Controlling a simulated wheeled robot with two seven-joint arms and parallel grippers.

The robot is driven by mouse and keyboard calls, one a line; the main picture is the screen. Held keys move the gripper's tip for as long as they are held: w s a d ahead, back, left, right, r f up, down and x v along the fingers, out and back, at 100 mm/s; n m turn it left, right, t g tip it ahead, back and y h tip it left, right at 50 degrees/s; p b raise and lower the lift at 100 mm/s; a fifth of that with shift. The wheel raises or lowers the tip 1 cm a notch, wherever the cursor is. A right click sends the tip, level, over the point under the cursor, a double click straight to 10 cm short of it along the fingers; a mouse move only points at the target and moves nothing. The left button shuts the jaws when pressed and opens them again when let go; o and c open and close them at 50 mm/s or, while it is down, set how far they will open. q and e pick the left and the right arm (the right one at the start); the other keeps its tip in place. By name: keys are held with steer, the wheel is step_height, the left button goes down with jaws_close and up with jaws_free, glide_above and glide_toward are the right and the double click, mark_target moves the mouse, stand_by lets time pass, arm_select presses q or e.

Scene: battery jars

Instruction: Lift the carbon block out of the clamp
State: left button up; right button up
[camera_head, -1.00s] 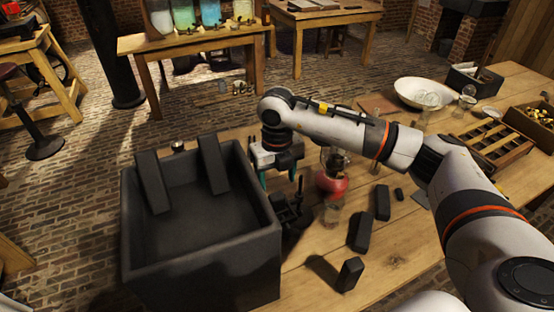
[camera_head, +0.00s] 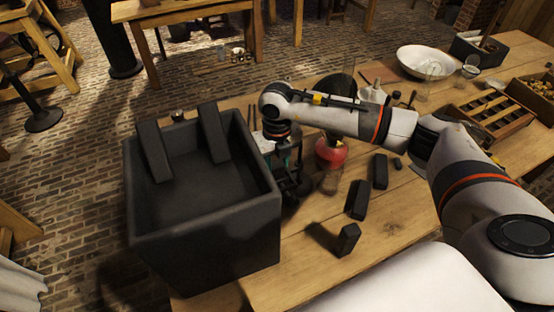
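My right gripper (camera_head: 284,163) points down over a dark clamp (camera_head: 292,188), just right of the big black box. The gripper and arm hide much of the clamp. I cannot make out a carbon block between its jaws or whether the fingers are closed on one. Loose dark blocks lie on the table: one (camera_head: 380,170) farther back, one (camera_head: 357,199) nearer, and a short one (camera_head: 347,240) in front. Two more, a left one (camera_head: 153,151) and a right one (camera_head: 213,132), lean inside the black box (camera_head: 205,230). My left gripper is out of view.
A red-based glass vessel (camera_head: 331,153) stands close right of the clamp, with a clear glass (camera_head: 330,182) before it. A white bowl (camera_head: 425,61) and a wooden compartment tray (camera_head: 494,117) are farther right. Bare tabletop (camera_head: 395,220) lies at the front right.

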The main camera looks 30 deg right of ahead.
steer(key=shift+c, duration=1.4)
steer(key=shift+s, duration=0.1)
steer(key=shift+r, duration=0.1)
step_height(320, 180, up, 12)
steer(key=p, duration=0.7)
stand_by(0.6)
stand_by(0.4)
